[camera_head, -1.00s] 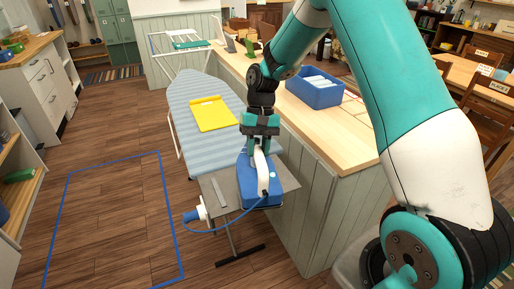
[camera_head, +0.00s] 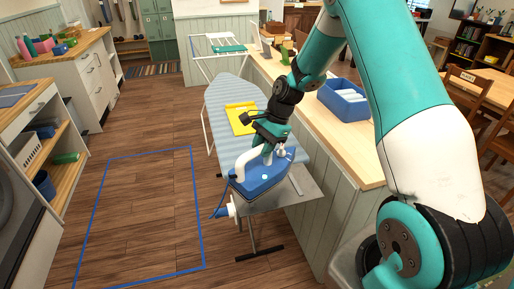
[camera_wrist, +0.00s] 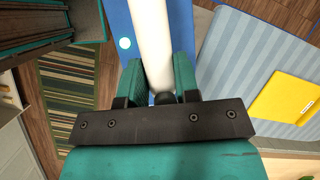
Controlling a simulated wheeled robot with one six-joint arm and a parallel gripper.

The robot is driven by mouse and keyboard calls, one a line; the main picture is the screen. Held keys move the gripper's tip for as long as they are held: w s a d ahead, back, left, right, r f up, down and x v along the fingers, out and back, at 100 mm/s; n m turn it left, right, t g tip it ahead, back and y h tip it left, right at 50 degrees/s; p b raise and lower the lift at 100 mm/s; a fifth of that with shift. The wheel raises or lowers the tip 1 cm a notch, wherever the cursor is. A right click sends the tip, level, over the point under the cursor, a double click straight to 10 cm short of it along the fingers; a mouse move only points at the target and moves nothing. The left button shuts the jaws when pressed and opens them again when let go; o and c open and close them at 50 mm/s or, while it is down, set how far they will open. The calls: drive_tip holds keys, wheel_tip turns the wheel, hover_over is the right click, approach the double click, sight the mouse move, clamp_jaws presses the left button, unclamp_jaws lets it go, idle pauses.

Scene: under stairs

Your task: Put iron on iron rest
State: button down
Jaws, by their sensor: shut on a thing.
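The iron (camera_head: 262,179) has a blue body and a white handle. It is tilted and turned over the left part of the grey metal iron rest (camera_head: 300,187) at the near end of the ironing board; I cannot tell whether they touch. My gripper (camera_head: 268,147) is shut on the iron's handle from above. In the wrist view the white handle (camera_wrist: 152,40) runs between the teal fingers (camera_wrist: 158,80), with the iron's blue body (camera_wrist: 122,32) beside it. The iron's underside is hidden.
A yellow folded cloth (camera_head: 238,118) lies on the striped ironing board (camera_head: 225,92). The wooden counter (camera_head: 345,140) with a blue bin (camera_head: 345,101) stands close on the right. A white-and-blue fitting (camera_head: 226,209) hangs by the rest's left corner. The floor at left is open.

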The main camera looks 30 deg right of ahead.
drive_tip(key=d+m, duration=0.1)
drive_tip(key=r+m+t+p, duration=0.1)
drive_tip(key=m, duration=0.1)
drive_tip(key=w+d+m, duration=0.1)
drive_tip(key=m, duration=0.1)
drive_tip(key=shift+w+d+r+t+h+p, duration=0.1)
drive_tip(key=shift+d+r+t+h+p, duration=0.25)
drive_tip(key=shift+r+t+h, duration=0.05)
drive_tip(key=shift+a+r, duration=0.1)
